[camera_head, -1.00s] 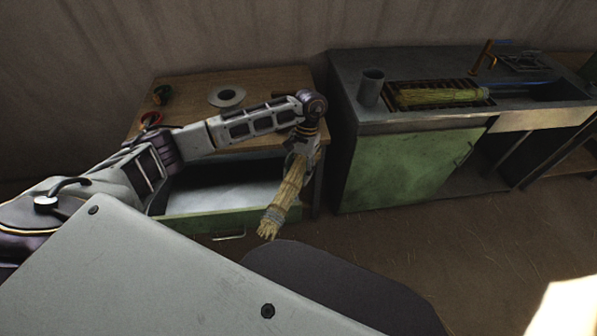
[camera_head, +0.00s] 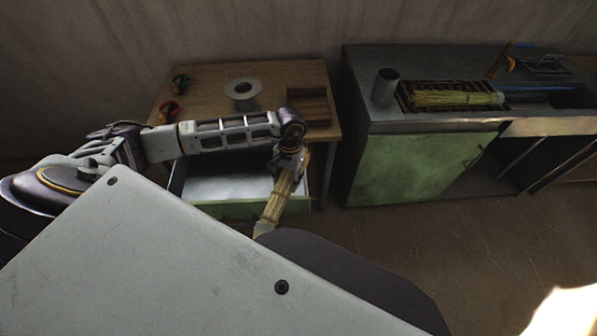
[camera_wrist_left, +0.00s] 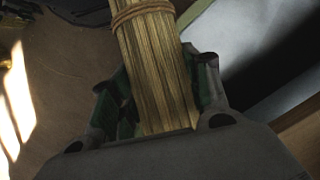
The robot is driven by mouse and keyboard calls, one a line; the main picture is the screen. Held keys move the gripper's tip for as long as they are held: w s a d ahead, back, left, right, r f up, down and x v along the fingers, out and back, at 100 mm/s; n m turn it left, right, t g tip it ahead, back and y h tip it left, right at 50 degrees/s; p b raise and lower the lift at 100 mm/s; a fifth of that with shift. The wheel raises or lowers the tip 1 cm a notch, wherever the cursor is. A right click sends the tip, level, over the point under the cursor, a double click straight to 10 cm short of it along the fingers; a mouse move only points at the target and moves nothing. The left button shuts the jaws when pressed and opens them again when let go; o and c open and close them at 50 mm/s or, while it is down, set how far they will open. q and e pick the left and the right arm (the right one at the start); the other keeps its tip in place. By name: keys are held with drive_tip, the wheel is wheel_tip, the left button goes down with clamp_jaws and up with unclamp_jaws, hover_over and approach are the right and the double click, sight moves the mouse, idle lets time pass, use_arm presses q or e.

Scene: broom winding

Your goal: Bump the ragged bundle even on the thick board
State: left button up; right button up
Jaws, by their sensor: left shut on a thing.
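The straw bundle (camera_head: 275,203) hangs tilted from my left gripper (camera_head: 287,165), in front of the wooden table. Its lower end is partly hidden behind my own body in the head view. In the left wrist view the gripper is shut around the bundle (camera_wrist_left: 158,70), and a cord binding (camera_wrist_left: 142,12) circles the straw. A brown wooden block, which looks like the thick board (camera_head: 309,97), lies on the right of the table top, behind my left wrist and apart from the bundle. My right gripper is not in view.
An open drawer (camera_head: 225,190) is under the wooden table (camera_head: 215,78). A spool (camera_head: 242,92) and red-handled (camera_head: 169,110) and green-handled tools lie on top. The metal bench at right holds a cup (camera_head: 384,87) and another straw broom (camera_head: 455,98) on a rack.

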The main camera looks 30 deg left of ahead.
use_arm(q)
drive_tip(key=s+a+r+n+t+y+p, duration=0.15)
drive_tip(key=s+a+r+p, duration=0.3)
drive_tip(key=a, duration=0.55)
drive_tip(key=s+a+r+n+t+p, duration=0.25)
drive_tip(key=a+r+p, duration=0.35)
drive_tip(key=a, duration=0.5)
drive_tip(key=w+a+r+t+p, duration=0.2)
drive_tip(key=w+a+r, duration=0.1)
drive_tip(key=a+r, duration=0.15)
drive_tip(key=w+a+r+m+t+p, duration=0.1)
drive_tip(key=w+r+t, duration=0.2)
drive_tip(key=w+r, duration=0.85)
drive_tip(key=w+d+r+m+t+h, duration=0.4)
drive_tip(key=w+d+r+m+t, duration=0.1)
drive_tip(key=w+d+r, duration=0.7)
drive_tip(key=shift+w+d+r+m, duration=0.25)
drive_tip(key=shift+w+r+m, duration=0.45)
drive_tip(key=shift+r+m, duration=0.1)
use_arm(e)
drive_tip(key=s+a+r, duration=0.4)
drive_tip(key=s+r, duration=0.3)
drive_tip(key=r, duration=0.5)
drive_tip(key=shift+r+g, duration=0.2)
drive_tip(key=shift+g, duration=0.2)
use_arm(q)
drive_tip(key=shift+t, duration=0.5)
